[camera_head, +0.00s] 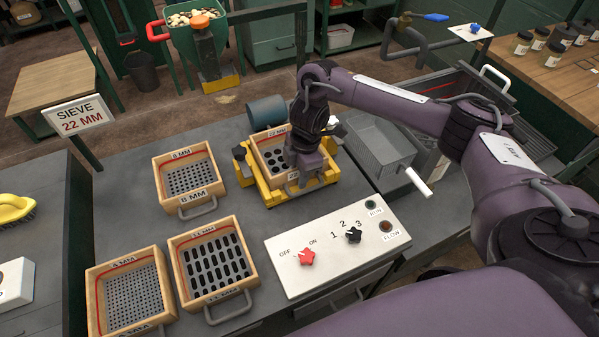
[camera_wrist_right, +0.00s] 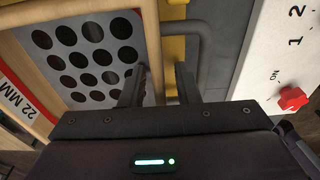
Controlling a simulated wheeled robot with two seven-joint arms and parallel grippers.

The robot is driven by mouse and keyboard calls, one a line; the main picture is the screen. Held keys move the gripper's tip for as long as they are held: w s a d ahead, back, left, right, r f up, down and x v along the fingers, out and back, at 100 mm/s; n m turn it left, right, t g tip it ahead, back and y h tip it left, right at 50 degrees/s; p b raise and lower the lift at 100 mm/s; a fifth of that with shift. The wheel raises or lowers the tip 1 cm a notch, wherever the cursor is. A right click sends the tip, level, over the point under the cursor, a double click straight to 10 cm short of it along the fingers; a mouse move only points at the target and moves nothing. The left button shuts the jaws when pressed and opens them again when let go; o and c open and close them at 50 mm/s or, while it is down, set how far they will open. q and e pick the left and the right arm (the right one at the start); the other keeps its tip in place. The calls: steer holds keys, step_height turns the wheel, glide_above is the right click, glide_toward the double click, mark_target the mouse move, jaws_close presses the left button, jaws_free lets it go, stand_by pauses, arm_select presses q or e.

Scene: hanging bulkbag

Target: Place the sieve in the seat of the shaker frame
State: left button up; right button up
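The 22 MM sieve (camera_head: 271,155), a wooden-rimmed box with a round-holed plate, sits within the yellow shaker frame (camera_head: 262,195). Whether it rests fully down in the seat is hard to tell. In the right wrist view its holed plate (camera_wrist_right: 88,55) fills the upper left, with its handle (camera_wrist_right: 206,55) beside it. My right gripper (camera_head: 292,180) is at the sieve's near right side. In the wrist view its fingers (camera_wrist_right: 160,85) stand apart across the sieve's near wall, with a gap visible. My left gripper is out of view.
The 8 MM sieve (camera_head: 190,179), an 11 MM slotted sieve (camera_head: 211,266) and a finer sieve (camera_head: 130,297) lie left on the bench. A control panel (camera_head: 335,245) with a red knob lies in front. A sign (camera_head: 78,115) reads SIEVE 22 MM. A grey tray (camera_head: 372,150) stands right.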

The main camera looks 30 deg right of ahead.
steer(key=r+p, duration=0.1)
steer(key=r, duration=0.3)
steer(key=d+r+p, duration=0.1)
steer(key=r, duration=0.3)
steer(key=r+p, duration=0.2)
steer(key=r, duration=0.2)
steer(key=shift+d+r, duration=0.15)
steer(key=shift+d, duration=0.1)
steer(key=shift+s, duration=0.1)
